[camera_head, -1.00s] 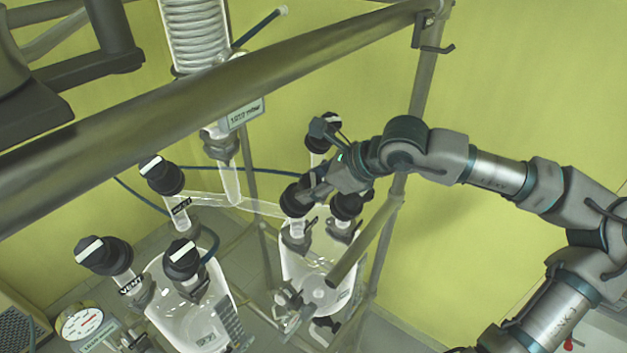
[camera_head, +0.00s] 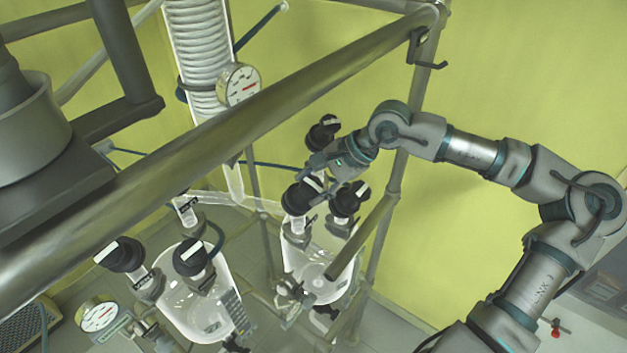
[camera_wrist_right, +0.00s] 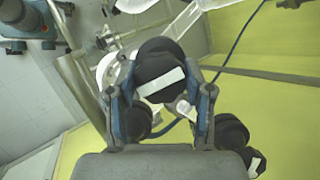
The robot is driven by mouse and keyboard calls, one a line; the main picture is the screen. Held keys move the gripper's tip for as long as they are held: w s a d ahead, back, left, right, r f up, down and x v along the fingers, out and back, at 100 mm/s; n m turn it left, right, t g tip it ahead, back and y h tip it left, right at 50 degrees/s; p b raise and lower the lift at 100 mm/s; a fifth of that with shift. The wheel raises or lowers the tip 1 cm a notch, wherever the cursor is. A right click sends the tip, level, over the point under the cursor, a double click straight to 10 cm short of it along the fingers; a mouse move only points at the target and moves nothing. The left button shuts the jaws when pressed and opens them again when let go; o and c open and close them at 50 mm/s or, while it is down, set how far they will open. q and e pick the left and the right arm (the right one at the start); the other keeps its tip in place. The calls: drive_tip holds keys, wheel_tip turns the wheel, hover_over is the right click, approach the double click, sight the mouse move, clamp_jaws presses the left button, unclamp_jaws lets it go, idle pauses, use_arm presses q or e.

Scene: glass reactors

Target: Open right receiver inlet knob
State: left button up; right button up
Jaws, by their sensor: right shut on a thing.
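The right receiver (camera_head: 318,272) is a clear glass vessel on the right of the head view, with black knobs above it. A black knob with a white stripe (camera_head: 298,200) stands at its upper left; I take it for the inlet knob, though its label cannot be read. My right gripper (camera_head: 316,172) reaches it from above and behind. In the right wrist view, the fingers of my right gripper (camera_wrist_right: 160,70) lie on both sides of a black knob (camera_wrist_right: 158,50), its white stripe slightly tilted. The gripper is shut on this knob. My left gripper is not in view.
Another black knob (camera_head: 350,198) stands close right of the held one, and one more (camera_head: 322,132) behind. A thick metal rail (camera_head: 240,125) crosses in front. The left receiver (camera_head: 205,310), with its own knobs, and a gauge (camera_head: 98,313) are at lower left.

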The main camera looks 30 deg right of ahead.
drive_tip(key=n, duration=0.2)
drive_tip(key=n+g, duration=0.1)
drive_tip(key=n, duration=0.1)
drive_tip(key=n+g+h, duration=0.1)
drive_tip(key=n, duration=0.1)
drive_tip(key=shift+f+n, duration=0.25)
drive_tip(key=shift+n, duration=0.05)
drive_tip(key=n, duration=0.3)
drive_tip(key=n+g+h, duration=0.1)
drive_tip(key=n, duration=0.2)
drive_tip(key=shift+h, duration=0.3)
drive_tip(key=n+h, duration=0.1)
drive_tip(key=n, duration=0.2)
drive_tip(key=n+h, duration=0.1)
drive_tip(key=n, duration=0.2)
drive_tip(key=n+h, duration=0.1)
drive_tip(key=n, duration=0.3)
drive_tip(key=shift+n+t, duration=0.3)
drive_tip(key=shift+r+n+h, duration=0.1)
drive_tip(key=shift+n+h, duration=0.2)
drive_tip(key=shift+n, duration=0.5)
drive_tip(key=shift+t, duration=0.3)
drive_tip(key=o, duration=1.2)
drive_tip(key=shift+w, duration=0.1)
drive_tip(key=shift+c, duration=0.2)
drive_tip(key=shift+r, duration=0.1)
